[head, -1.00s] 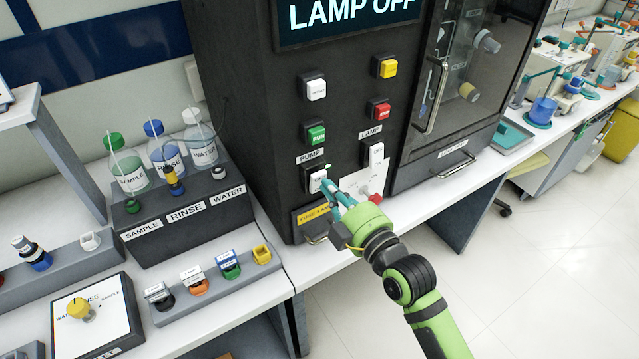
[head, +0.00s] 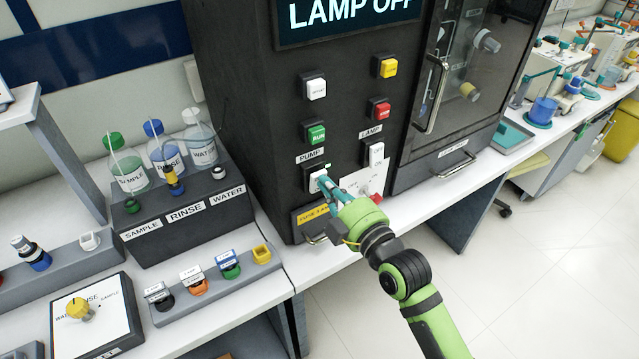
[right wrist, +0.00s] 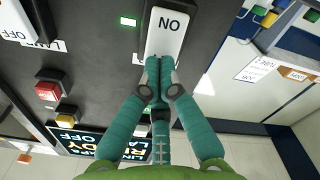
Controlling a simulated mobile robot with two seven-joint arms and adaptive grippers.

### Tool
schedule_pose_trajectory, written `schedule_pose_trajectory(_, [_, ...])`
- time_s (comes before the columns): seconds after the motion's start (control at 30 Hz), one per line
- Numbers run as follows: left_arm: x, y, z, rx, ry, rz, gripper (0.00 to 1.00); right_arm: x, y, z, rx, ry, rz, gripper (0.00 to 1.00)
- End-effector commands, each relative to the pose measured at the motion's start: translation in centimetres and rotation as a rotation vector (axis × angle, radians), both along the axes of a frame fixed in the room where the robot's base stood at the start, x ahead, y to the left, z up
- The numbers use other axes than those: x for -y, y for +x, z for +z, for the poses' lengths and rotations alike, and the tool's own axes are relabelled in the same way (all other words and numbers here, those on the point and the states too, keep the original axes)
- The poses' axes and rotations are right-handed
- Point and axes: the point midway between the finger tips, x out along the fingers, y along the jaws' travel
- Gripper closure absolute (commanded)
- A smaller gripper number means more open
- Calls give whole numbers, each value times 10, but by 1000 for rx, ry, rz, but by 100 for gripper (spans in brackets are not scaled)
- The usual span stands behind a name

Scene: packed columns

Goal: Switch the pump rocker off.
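The white pump rocker (head: 316,181) sits on the dark front panel below the PUMP label. In the right wrist view the rocker (right wrist: 168,30) reads ON upside down, and a small green light (right wrist: 128,21) glows beside it. My right gripper (head: 324,184) is at the rocker, its teal fingers together with nothing between them. In the right wrist view the fingertips (right wrist: 158,64) overlap the rocker's end away from the ON lettering; I cannot tell whether they press on it. The fingers hide that end. My left gripper is not in view.
The lamp rocker (head: 376,154) is right of the pump rocker. Green (head: 316,133) and red (head: 379,110) buttons sit above. A yellow fuse label (head: 311,214) and a red knob (head: 376,198) are below. The screen (head: 350,15) reads LAMP OFF.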

Motion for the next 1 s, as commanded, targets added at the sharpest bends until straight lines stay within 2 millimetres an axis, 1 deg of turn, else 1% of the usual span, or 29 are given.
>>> schedule_pose_trajectory(0.67, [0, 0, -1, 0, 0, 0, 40, -5, 7, 0, -1, 0, 1, 100])
schedule_pose_trajectory(0.77, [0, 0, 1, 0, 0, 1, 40, -3, 4, 0, -1, -2, -1, 100])
schedule_pose_trajectory(1.0, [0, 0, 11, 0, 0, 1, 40, 8, -12, 2, -1, -2, 0, 100])
